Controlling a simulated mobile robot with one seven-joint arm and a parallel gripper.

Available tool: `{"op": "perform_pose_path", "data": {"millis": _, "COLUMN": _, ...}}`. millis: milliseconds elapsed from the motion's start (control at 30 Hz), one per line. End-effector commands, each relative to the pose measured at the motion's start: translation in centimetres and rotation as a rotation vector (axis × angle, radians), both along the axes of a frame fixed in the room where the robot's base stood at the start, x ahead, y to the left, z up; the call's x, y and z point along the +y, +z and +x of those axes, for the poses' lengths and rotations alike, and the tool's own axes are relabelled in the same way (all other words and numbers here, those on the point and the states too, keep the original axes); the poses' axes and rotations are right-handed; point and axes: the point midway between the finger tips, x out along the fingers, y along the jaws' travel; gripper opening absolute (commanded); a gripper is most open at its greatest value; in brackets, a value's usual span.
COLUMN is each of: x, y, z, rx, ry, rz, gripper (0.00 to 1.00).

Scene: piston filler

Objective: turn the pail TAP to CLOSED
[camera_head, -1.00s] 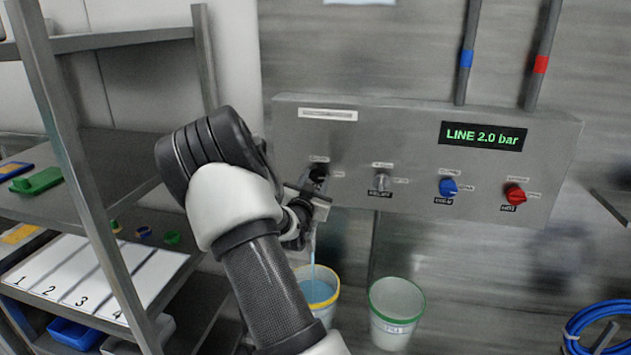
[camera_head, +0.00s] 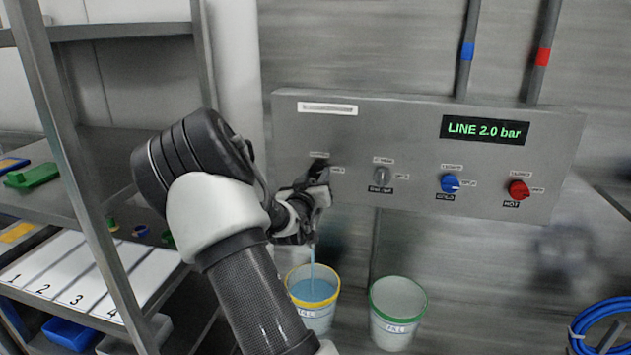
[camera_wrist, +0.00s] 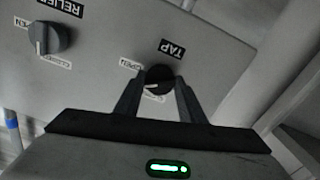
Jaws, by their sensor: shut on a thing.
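The black TAP knob (camera_wrist: 159,75) is on the grey panel in the wrist view, between the OPEN and CLOSED labels. My gripper (camera_wrist: 158,86) is shut on it, one finger on each side. The knob's pointer is largely hidden by the fingers, so its exact setting cannot be told. In the head view the knob (camera_head: 318,168) is partly covered by my gripper (camera_head: 317,182). A thin blue stream runs down below my gripper into the yellow-rimmed pail (camera_head: 317,322), which holds blue liquid.
To the right on the panel (camera_head: 350,130) are a grey RELIEF knob (camera_head: 382,176), a blue knob (camera_head: 448,184) and a red knob (camera_head: 518,189). A display (camera_head: 485,133) reads LINE 2.0 bar. A green-rimmed pail (camera_head: 396,330) stands right. Metal shelving (camera_head: 85,190) is close on the left.

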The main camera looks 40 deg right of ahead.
Motion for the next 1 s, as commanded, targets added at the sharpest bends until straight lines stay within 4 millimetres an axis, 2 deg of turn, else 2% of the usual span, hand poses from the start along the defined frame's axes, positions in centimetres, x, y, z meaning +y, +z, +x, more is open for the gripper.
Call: {"op": "perform_pose_path", "data": {"millis": 1000, "x": -0.06, "y": 0.09, "z": -0.12, "rx": 0.693, "ry": 0.000, "rz": -0.590, "gripper": 0.14}}
